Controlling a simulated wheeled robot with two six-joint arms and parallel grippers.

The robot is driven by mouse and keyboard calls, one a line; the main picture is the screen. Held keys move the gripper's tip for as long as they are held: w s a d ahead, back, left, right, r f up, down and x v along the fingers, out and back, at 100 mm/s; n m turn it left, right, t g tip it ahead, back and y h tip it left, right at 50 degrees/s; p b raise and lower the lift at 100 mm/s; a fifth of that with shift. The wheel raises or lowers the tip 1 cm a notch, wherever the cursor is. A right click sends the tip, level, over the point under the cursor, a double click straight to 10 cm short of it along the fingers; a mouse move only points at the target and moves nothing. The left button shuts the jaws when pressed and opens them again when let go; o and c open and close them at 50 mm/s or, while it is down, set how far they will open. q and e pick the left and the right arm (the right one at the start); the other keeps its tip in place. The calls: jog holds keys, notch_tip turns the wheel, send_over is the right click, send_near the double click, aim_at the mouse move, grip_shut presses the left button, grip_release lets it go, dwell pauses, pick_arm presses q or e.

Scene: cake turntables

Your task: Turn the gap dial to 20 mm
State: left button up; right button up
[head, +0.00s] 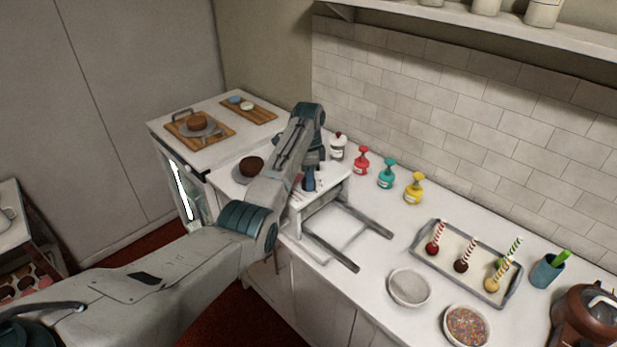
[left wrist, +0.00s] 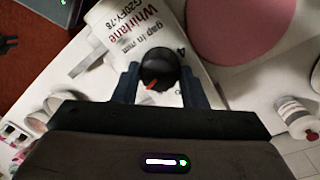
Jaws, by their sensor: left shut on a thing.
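The gap dial (left wrist: 160,66) is a round black knob with a red pointer, in the middle of the left wrist view. It sits on a white machine (left wrist: 112,22) printed "Whirlane" and "gap in mm". The pointer slants toward the lower left in that view. A "4" shows beside the knob; other scale marks are mostly hidden. My left gripper (left wrist: 158,76) is shut on the knob, one finger on each side. In the head view my left gripper (head: 309,180) reaches down onto the white machine (head: 335,178), and the dial is hidden there. My right gripper is not in view.
Two grey rails (head: 330,252) stick out from the machine. A white bottle (head: 338,148) and red, teal and yellow pump bottles stand behind it. A brown cake (head: 251,166) sits left of my arm. A tray (head: 440,278) and bowls lie to the right.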

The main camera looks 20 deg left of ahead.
pick_arm(q)
jog(key=shift+d+m, duration=0.1)
jog(key=shift+m, duration=1.4)
jog(key=o, duration=1)
jog(key=shift+f, duration=0.1)
jog(key=shift+c, duration=0.2)
jog(key=shift+d, duration=0.1)
